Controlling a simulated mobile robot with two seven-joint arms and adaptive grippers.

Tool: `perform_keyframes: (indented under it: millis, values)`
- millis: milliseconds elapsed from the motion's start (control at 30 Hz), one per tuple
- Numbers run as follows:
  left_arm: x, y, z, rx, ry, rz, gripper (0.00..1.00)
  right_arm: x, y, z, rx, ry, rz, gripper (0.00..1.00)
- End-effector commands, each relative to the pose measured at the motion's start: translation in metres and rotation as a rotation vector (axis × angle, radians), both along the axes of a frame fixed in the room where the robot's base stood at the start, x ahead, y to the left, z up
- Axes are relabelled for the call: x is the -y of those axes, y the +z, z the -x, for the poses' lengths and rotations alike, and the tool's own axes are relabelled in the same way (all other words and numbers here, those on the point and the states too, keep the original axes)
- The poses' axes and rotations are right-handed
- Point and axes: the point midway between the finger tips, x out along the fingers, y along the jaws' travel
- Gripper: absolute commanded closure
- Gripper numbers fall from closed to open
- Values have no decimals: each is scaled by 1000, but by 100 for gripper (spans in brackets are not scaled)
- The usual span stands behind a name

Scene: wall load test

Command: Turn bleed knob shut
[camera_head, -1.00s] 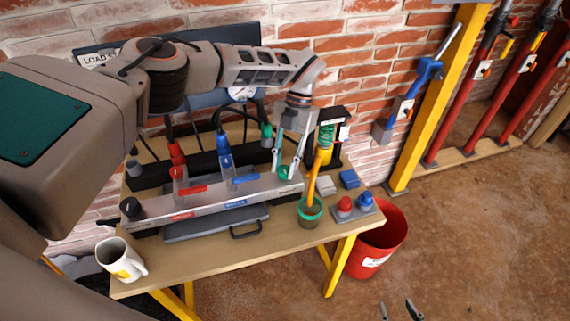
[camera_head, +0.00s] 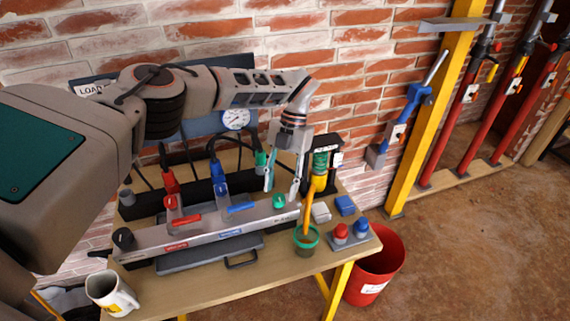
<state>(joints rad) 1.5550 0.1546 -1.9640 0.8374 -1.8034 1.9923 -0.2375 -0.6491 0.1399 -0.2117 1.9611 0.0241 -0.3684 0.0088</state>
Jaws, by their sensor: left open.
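A grey manifold bar (camera_head: 150,240) lies along the bench. A green knob (camera_head: 279,201) sits at its right end and a black knob (camera_head: 124,239) at its left end. I cannot read which is marked as the bleed knob. A red lever (camera_head: 186,220) and a blue lever (camera_head: 240,207) stand between them. My left gripper (camera_head: 281,190) is open, pointing down, with its fingertips on either side of the green knob and just above or around it. I cannot tell if they touch it. My right gripper is not in view.
A green-rimmed cup (camera_head: 307,240) holding a yellow-handled tool stands close right of the gripper. A block with red and blue caps (camera_head: 349,242) is beyond it. A white mug (camera_head: 112,292) stands front left. A red bucket (camera_head: 374,280) is on the floor. A gauge (camera_head: 235,118) is behind.

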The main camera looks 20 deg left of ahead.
Motion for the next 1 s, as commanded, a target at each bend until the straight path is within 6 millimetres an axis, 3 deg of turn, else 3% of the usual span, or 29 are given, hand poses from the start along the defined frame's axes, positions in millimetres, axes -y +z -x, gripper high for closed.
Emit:
perform_keyframes:
  millis: [200,367,633,1000]
  values:
    - [5,46,-19,7,1,-2,59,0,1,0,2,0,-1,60]
    - [8,73,-30,5,0,0,59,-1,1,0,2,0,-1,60]
    - [8,89,-36,1,-1,0,59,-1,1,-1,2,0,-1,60]
    - [8,91,-37,1,-2,0,59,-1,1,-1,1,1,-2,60]
